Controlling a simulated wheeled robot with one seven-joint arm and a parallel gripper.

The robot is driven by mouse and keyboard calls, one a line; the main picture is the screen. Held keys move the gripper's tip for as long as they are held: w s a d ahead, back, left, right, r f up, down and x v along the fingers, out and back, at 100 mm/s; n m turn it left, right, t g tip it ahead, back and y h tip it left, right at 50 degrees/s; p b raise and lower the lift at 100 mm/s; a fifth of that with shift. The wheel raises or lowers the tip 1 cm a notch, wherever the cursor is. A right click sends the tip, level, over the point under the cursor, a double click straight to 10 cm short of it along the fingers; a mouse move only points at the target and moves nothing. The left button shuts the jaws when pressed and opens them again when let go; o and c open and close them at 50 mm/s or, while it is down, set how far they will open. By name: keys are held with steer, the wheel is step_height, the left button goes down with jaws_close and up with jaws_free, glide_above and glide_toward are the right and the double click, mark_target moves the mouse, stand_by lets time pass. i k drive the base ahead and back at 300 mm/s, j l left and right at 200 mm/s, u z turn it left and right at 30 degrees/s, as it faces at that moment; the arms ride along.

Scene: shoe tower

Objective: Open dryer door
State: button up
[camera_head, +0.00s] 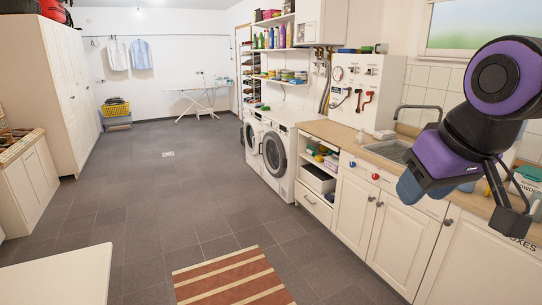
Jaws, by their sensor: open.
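Two white front-loading machines stand side by side along the right-hand counter row. The nearer machine (285,184) has a large round dark door (274,155) that looks shut. The farther machine (251,154) has a similar round door (250,137), also looking shut. I cannot tell which of the two is the dryer. My gripper (517,208) is at the right, high over the counter near the sink, with its thin black fingers apart. It is far from both machines, and nothing shows between the fingers.
An open shelf unit (318,170) and white cabinets (391,232) line the right side under a wooden counter (350,142). A striped rug (232,280) lies on the floor. The grey tiled floor (160,200) before the machines is clear. A white surface (60,282) is at lower left.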

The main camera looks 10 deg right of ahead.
mark_target(273, 148)
steer(key=i, duration=6.25)
steer(key=i+z, duration=0.1)
steer(key=i, duration=0.3)
steer(key=i+j+z, duration=0.15)
steer(key=i, duration=0.25)
